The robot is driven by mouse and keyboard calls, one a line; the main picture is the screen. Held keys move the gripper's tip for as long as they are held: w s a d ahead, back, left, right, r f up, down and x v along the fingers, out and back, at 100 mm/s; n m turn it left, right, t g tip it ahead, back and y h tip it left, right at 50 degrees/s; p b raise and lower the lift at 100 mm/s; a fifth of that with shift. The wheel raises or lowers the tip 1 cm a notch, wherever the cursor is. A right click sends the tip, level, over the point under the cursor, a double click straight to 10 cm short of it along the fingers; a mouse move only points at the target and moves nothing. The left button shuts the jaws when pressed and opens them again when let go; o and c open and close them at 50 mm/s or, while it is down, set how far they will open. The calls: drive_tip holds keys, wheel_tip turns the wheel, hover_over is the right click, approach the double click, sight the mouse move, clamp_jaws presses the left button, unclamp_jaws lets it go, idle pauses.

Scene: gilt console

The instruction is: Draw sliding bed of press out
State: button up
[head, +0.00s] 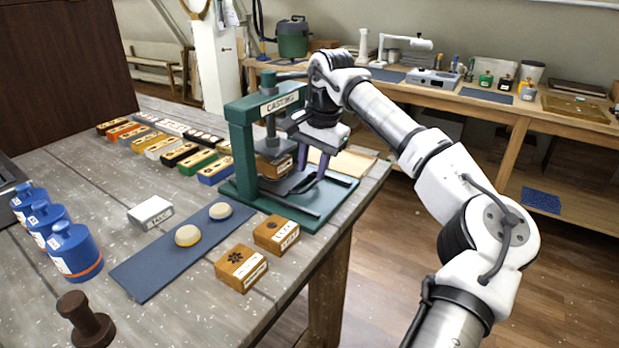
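The green press (243,150) labelled "CASTING" stands near the right edge of the grey wooden table. Its dark sliding bed (281,185) lies low between the uprights, over the base (336,189) with its rails. A wooden block (272,167) sits on the bed under the dark press head (277,147). My gripper (314,178) reaches down at the right side of the press, beside the bed. Its purple fingers show some space between them and their tips are close to the bed's right end. Whether they touch or hold it is unclear.
Two wooden blocks (241,268) (276,234) stand in front of the press. A blue mat (160,262) carries two round pale pieces. A grey block (150,213), blue weights (74,252) and a row of coloured boxes (160,147) stand left. Floor lies open beyond the table's right edge.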

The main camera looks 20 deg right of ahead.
sight(308, 187)
drive_tip(key=shift+w+a+f, duration=0.15)
drive_tip(key=shift+f, duration=0.85)
drive_tip(key=shift+w+a+f, duration=0.1)
drive_tip(key=shift+w+f, duration=0.05)
drive_tip(key=shift+f, duration=0.85)
drive_tip(key=shift+c, duration=0.4)
clamp_jaws()
